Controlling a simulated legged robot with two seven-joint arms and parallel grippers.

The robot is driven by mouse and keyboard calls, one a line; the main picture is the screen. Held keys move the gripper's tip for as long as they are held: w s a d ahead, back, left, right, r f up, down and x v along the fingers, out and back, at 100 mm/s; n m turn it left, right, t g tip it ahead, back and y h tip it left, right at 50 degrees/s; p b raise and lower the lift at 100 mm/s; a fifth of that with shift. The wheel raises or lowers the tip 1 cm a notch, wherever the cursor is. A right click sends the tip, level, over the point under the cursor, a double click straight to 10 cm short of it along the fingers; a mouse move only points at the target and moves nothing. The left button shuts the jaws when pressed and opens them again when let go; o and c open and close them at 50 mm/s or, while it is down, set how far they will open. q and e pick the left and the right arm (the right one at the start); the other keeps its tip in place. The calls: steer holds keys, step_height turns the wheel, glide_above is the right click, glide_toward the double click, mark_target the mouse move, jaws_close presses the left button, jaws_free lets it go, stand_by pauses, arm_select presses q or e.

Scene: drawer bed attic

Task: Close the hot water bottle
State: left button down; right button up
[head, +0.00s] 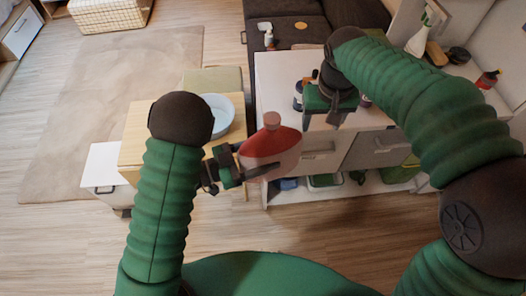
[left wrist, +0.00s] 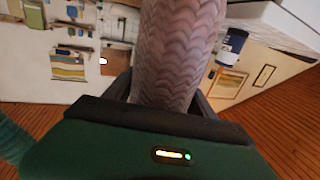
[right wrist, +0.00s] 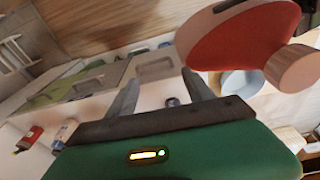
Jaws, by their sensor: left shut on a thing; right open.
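The hot water bottle (head: 268,150) is red with a paler pinkish side and stands roughly upright in the air, neck up. Its pink round neck end (head: 272,120) points up; I cannot tell whether this is a separate cap. My left gripper (head: 248,172) is shut on the bottle's body from the left; the ridged body (left wrist: 178,50) fills the jaws in the left wrist view. My right gripper (head: 332,112) is open and empty, to the right of the bottle and higher in the picture. In the right wrist view, the bottle (right wrist: 240,40) and neck end (right wrist: 294,68) lie right of the open fingers (right wrist: 162,95).
A white cabinet (head: 275,75) with drawers stands under and behind my right gripper. Small bottles stand on the cabinet. The floor nearest me is clear.

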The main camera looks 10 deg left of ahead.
steer(key=s+d+f+m, duration=0.1)
steer(key=s+d+f, duration=0.9)
steer(key=s+f, duration=0.3)
steer(key=shift+s+d+f+m+t, duration=0.2)
steer(key=shift+s+f+m+t, duration=0.2)
steer(key=shift+s, duration=0.55)
